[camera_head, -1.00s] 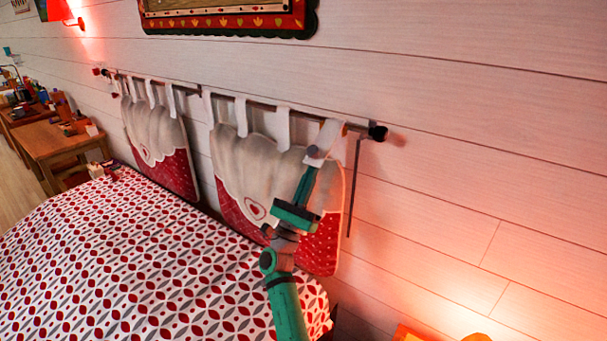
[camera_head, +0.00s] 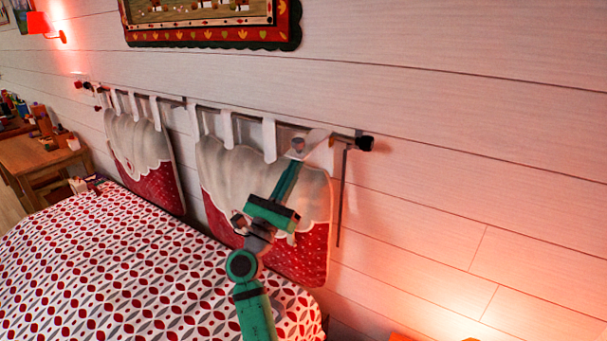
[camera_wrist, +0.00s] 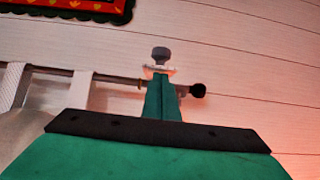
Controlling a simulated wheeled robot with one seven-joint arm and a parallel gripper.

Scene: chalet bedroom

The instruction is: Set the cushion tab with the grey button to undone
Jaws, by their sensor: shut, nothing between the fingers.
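The white cushion tab (camera_head: 317,139) is at the right end of the right cushion's rail, and its grey button (camera_head: 298,145) is at its near end. The tab sticks out from the rail toward me. In the wrist view the grey button (camera_wrist: 161,54) stands above the pale edge of the tab (camera_wrist: 152,69), just beyond my fingertips. My gripper (camera_head: 295,163) is shut and empty, with its tips right below the tab's button end. It also shows in the wrist view (camera_wrist: 163,80). I cannot tell whether the tips touch the tab. My arm hides part of the cushion (camera_head: 230,165).
The dark rail (camera_head: 345,138) runs along the plank wall and ends in a black knob (camera_head: 365,143). A thin dark rod (camera_head: 341,200) hangs near it. A second cushion (camera_head: 135,145) hangs to the left. The patterned bed (camera_head: 130,260) lies below.

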